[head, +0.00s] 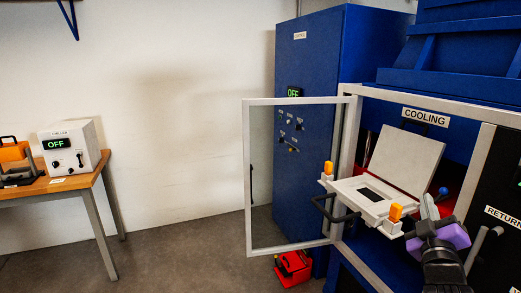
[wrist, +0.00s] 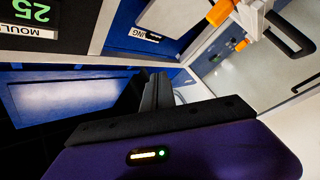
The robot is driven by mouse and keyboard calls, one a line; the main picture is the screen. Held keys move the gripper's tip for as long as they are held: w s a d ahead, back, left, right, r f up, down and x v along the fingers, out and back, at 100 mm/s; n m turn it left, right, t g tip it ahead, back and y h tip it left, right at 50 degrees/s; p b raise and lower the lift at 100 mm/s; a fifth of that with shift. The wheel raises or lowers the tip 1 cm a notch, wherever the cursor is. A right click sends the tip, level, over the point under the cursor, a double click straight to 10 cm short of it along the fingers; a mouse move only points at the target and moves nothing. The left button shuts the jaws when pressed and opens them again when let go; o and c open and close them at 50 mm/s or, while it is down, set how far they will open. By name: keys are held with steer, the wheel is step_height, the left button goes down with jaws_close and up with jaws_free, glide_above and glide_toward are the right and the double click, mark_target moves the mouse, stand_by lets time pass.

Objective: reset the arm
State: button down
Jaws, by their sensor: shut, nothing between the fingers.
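My gripper (head: 429,203) is at the lower right of the head view, with its purple body below the fingers. It is in front of the cooling cabinet, just right of a white tray-like unit (head: 352,197) with a raised lid and orange handles; I cannot tell whether they touch. In the wrist view the dark fingers of my gripper (wrist: 157,90) are together, with nothing between them. My arm runs down out of the head view.
The glazed cabinet door (head: 247,180) stands open to the left. A blue cabinet (head: 310,140) stands behind it, and a red box (head: 292,268) is on the floor. A wooden table (head: 75,187) with a control box (head: 78,147) is at left. The floor between is clear.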

steer(key=s+a+f+m+y, duration=0.2)
steer(key=s+a+f, duration=0.5)
steer(key=s, duration=0.3)
steer(key=s+a+f+m+y, duration=0.2)
steer(key=s+a+f, duration=0.4)
steer(key=s, duration=0.4)
steer(key=s+a+f+g+y, duration=0.2)
steer(key=s+a+f, duration=0.1)
steer(key=s, duration=1.2)
steer(key=s+a+f+m+g+y, duration=0.1)
steer(key=s+a+f+g+y, duration=0.1)
steer(key=s, duration=1.3)
steer(key=a+f, duration=0.1)
steer(key=a, duration=0.1)
steer(key=shift+a, duration=0.3)
